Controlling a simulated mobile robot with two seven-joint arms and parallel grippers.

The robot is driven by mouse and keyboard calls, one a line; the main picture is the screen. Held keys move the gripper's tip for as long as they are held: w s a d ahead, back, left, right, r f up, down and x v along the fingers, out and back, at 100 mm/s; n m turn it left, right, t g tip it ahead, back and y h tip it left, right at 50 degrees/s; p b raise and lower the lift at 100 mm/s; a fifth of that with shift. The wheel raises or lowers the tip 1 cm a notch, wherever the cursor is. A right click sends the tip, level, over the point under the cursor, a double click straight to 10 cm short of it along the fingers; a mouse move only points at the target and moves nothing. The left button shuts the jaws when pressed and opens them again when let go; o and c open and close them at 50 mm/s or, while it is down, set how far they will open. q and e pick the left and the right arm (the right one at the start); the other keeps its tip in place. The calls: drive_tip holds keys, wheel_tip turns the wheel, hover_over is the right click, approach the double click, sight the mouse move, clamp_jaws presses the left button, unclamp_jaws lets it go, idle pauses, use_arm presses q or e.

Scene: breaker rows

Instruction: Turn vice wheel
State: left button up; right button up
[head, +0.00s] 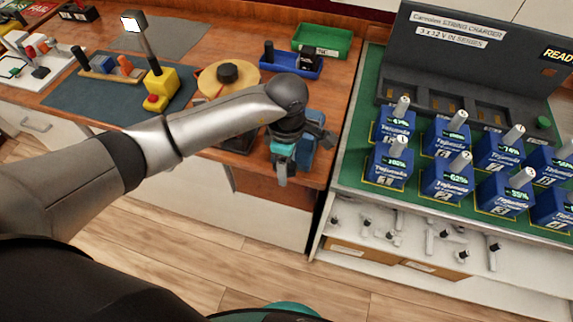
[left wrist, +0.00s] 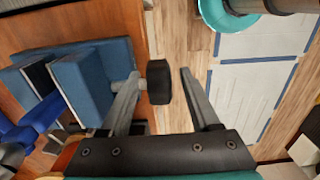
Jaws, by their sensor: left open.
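The blue vice (head: 308,152) is at the right front edge of the wooden workbench, partly hidden behind my left gripper (head: 286,168) in the head view. In the left wrist view, the blue vice body (left wrist: 92,85) fills the left side. A dark round wheel (left wrist: 158,83) on a short grey shaft sticks out from it. My left gripper (left wrist: 160,78) is open, and the wheel shows between its fingertips, closer to the left finger. I cannot tell whether either finger touches it. The wheel is not clear in the head view. My right gripper is not in view.
A yellow disc with a black knob (head: 228,73), a blue tray (head: 293,66) and a green tray (head: 322,40) sit behind on the workbench (head: 280,30). At right, several blue batteries (head: 388,165) stand on a green-topped charging bench. Open floor (head: 190,250) lies in front.

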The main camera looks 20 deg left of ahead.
use_arm(q)
drive_tip(key=shift+f, duration=0.3)
clamp_jaws()
idle(0.4)
